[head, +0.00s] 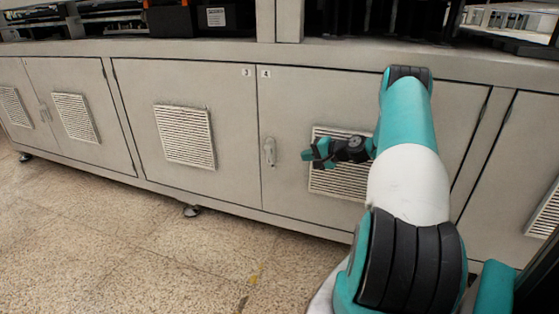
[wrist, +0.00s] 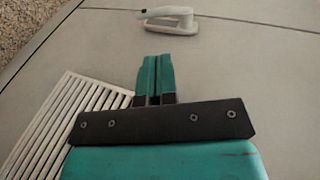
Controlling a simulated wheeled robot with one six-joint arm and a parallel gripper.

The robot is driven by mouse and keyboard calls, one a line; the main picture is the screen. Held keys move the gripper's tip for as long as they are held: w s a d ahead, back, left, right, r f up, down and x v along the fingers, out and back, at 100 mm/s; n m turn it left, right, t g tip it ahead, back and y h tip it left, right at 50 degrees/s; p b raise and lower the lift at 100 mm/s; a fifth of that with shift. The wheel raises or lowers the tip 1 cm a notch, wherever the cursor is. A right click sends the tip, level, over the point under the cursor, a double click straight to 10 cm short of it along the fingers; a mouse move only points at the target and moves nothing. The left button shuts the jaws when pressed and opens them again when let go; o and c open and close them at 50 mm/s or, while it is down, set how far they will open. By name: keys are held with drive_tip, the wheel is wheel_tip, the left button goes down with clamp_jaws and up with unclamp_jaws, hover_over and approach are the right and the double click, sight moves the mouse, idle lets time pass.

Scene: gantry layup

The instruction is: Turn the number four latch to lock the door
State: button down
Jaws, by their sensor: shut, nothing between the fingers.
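The latch (head: 269,152) is a light grey handle on the left edge of the door marked 4 (head: 300,100). It stands upright in the head view, just right of the seam with door 3. In the wrist view the latch (wrist: 168,19) lies at the top, ahead of the fingertips and apart from them. My gripper (head: 308,154) is to the right of the latch in front of the door's vent, with clear space between. In the wrist view its teal fingers (wrist: 154,62) are together and empty.
The number 4 label (head: 265,73) is at the door's top left. Door 3 (head: 215,90) with its own vent (head: 185,135) is to the left. Door 4's slatted vent (head: 335,182) is partly hidden by my arm. The speckled floor (head: 130,240) in front is open.

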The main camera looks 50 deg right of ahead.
drive_tip(key=shift+d+f+b+x, duration=0.2)
drive_tip(key=shift+b+x, duration=0.55)
drive_tip(key=shift+x, duration=1.5)
drive_tip(key=shift+d+f+b+x, duration=0.15)
drive_tip(key=shift+b+x, duration=0.55)
drive_tip(key=shift+x, duration=1.5)
drive_tip(key=shift+d+f+b+x, duration=0.1)
drive_tip(key=shift+d+b+x, duration=0.45)
drive_tip(key=shift+x, duration=1.7)
drive_tip(key=shift+a, duration=0.25)
